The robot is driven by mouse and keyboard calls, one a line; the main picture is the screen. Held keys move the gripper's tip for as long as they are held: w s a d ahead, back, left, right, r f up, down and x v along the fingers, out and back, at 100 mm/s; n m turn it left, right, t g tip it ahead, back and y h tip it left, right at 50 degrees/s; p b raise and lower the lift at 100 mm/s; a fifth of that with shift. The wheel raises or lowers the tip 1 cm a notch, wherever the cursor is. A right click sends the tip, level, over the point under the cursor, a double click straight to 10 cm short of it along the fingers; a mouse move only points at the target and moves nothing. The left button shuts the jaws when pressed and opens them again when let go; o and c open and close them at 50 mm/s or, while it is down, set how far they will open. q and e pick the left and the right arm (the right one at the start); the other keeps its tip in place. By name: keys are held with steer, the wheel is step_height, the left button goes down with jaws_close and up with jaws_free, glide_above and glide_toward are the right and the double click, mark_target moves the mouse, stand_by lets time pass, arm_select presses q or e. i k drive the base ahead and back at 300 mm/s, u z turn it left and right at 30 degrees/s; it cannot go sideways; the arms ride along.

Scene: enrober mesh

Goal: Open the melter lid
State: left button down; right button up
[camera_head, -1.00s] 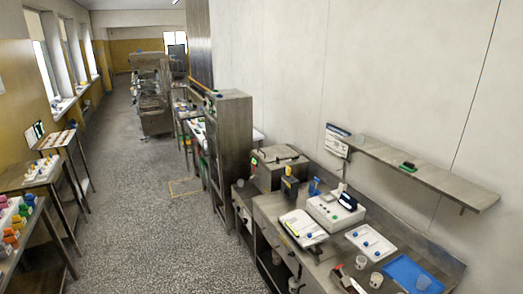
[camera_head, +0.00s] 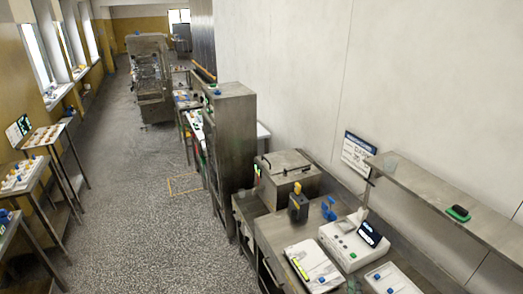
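The melter is most likely the square metal box (camera_head: 290,185) on the work counter beside the tall cabinet. Its flat grey lid (camera_head: 285,161) lies closed on top, with dark handle-like parts at its edges. A small green and red mark shows at its left side. I cannot make out either of my grippers in this view, so their openings and any hold are not shown.
A tall metal cabinet (camera_head: 232,150) stands just behind the box. A wall shelf (camera_head: 440,200) overhangs at right. The speckled floor (camera_head: 140,210) at left is open.

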mark_target(273, 163)
steer(key=u, duration=0.3)
steer(key=i, duration=2.65)
steer(key=u, duration=0.35)
